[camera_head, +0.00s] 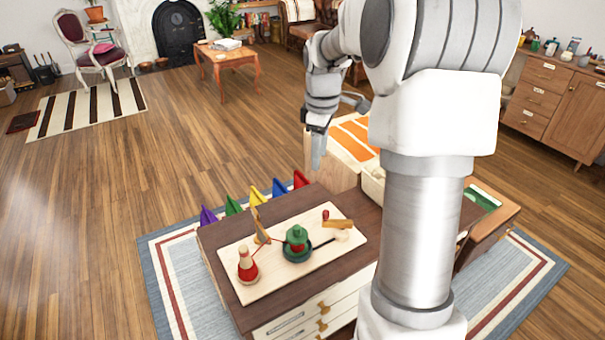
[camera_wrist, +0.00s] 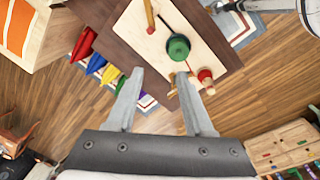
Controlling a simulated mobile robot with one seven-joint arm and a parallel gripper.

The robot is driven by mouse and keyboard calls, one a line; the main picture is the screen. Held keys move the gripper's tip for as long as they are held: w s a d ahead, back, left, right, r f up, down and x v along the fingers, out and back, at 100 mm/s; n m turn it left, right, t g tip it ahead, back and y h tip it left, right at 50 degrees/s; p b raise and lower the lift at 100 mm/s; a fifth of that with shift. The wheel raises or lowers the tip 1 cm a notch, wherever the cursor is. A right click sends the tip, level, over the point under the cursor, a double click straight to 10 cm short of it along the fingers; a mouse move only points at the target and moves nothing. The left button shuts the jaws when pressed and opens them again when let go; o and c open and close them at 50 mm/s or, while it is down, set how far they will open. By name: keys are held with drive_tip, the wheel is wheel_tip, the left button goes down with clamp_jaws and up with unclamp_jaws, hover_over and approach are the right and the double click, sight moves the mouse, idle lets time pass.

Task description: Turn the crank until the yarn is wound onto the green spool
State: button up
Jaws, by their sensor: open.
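A pale board (camera_head: 238,285) on a dark-topped cabinet carries the winding toy. The green spool (camera_head: 297,236) stands mid-board on a dark round base; some red shows at its middle. A red spool (camera_head: 247,268) with a wooden top stands at the left end. The wooden crank arm (camera_head: 338,224) with a red knob (camera_head: 325,214) is at the right end. In the wrist view, red yarn (camera_wrist: 187,68) runs between the green spool (camera_wrist: 178,46) and red spool (camera_wrist: 205,75). My gripper (camera_head: 318,160) is open and empty, above and behind the board; its fingers (camera_wrist: 160,73) show apart.
A thin wooden post (camera_head: 261,228) rises between the spools. Several coloured pennant-like pieces (camera_head: 254,196) line the cabinet's back edge. A wooden box with an orange-striped top (camera_head: 350,137) stands behind, right. Open floor (camera_head: 110,190) lies left.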

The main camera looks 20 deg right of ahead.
sight(343, 221)
drive_tip(key=d+f+n+g, duration=0.1)
drive_tip(key=d+f+n, duration=0.2)
drive_tip(key=d+f, duration=0.6)
wheel_tip(343, 221, down, 17)
drive_tip(key=shift+w+f+b, duration=0.15)
drive_tip(key=shift+f+b, duration=0.05)
drive_tip(key=shift+b, duration=0.2)
drive_tip(key=shift+c, duration=0.3)
clamp_jaws()
